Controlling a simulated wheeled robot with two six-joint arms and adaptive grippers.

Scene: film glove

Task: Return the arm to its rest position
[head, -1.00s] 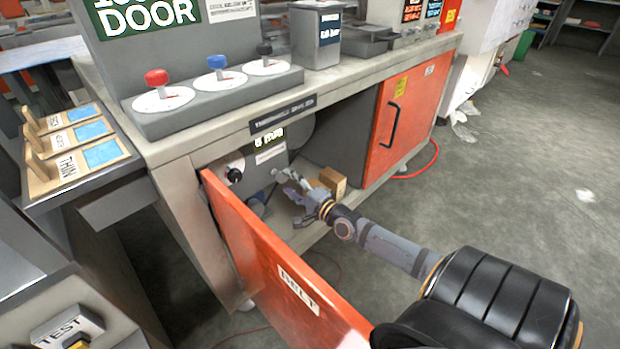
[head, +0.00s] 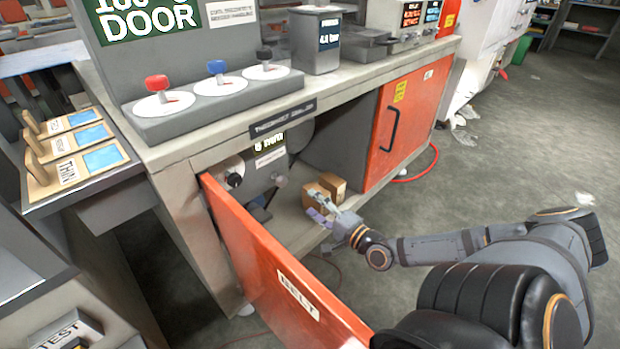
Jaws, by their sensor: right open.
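My right gripper (head: 329,211) is open in the head view, at the mouth of the open cabinet bay under the bench. Its arm (head: 440,247) comes in from the lower right. A small purple-grey thing lies by the fingertips; I cannot tell what it is or whether they touch. The orange door marked BELT (head: 270,262) stands open to the left of the gripper. My left gripper is out of view.
The bench (head: 215,135) carries red, blue and black knobs (head: 216,80). A second orange door (head: 405,125) with a black handle is shut to the right. Wooden sample boards (head: 75,155) lie at the left. Grey floor (head: 530,140) is open at the right.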

